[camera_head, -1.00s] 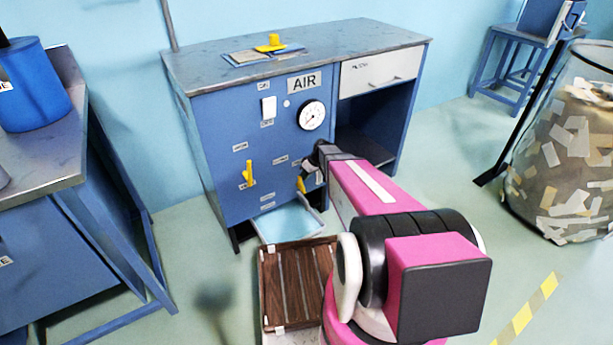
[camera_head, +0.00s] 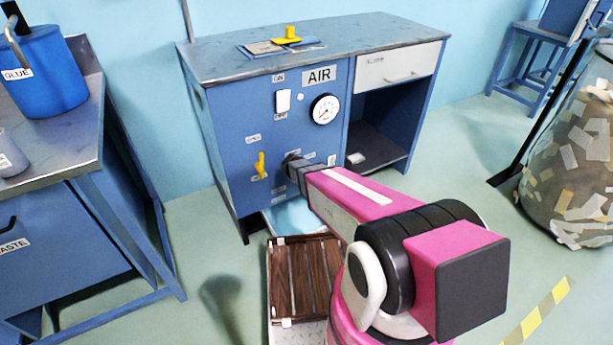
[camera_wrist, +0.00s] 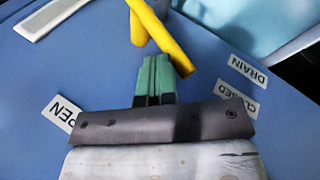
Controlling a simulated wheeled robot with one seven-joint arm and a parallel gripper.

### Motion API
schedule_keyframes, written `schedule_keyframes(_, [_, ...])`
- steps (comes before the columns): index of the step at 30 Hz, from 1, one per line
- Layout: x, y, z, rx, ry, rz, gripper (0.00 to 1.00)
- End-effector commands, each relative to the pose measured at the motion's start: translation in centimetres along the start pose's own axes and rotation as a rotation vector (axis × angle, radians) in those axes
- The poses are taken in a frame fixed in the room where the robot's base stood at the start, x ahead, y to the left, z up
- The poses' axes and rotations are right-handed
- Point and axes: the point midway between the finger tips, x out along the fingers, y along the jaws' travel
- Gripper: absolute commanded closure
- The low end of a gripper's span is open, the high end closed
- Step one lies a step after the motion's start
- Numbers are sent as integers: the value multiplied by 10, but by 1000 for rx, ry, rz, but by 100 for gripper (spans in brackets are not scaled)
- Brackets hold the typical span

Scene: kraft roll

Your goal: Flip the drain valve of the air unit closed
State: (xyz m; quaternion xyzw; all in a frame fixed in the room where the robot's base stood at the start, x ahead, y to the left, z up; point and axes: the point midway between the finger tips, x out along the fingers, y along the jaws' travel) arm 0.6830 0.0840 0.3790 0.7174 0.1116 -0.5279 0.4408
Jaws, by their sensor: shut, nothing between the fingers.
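The yellow drain valve lever (camera_wrist: 165,40) shows in the wrist view on the blue panel, slanting down to the right, with a second yellow bar beside it. Labels reading DRAIN (camera_wrist: 248,70), CLOSED (camera_wrist: 237,99) and OPEN (camera_wrist: 62,114) surround it, OPEN on the left and CLOSED on the right. My gripper (camera_wrist: 154,60) is shut and empty, its green fingertips at the lever, whose free end lies just right of them. I cannot tell whether they touch. In the head view my arm hides the drain valve at the front of the air unit (camera_head: 230,115).
Another yellow valve lever (camera_head: 260,165) is left of my wrist. A gauge (camera_head: 325,109) and white switch (camera_head: 283,101) are above. A bench with a blue glue pot (camera_head: 45,75) stands left.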

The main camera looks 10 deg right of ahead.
Motion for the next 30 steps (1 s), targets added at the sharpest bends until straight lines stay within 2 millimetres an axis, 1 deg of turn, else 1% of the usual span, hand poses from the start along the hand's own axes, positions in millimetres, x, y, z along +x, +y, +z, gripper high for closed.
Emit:
schedule_keyframes(1, [2,-4,-2,-13,-13,30,100])
schedule_keyframes(12, [8,-18,-6,-60,-79,198,100])
schedule_keyframes(30, [20,-35,-8,-57,-78,192,100])
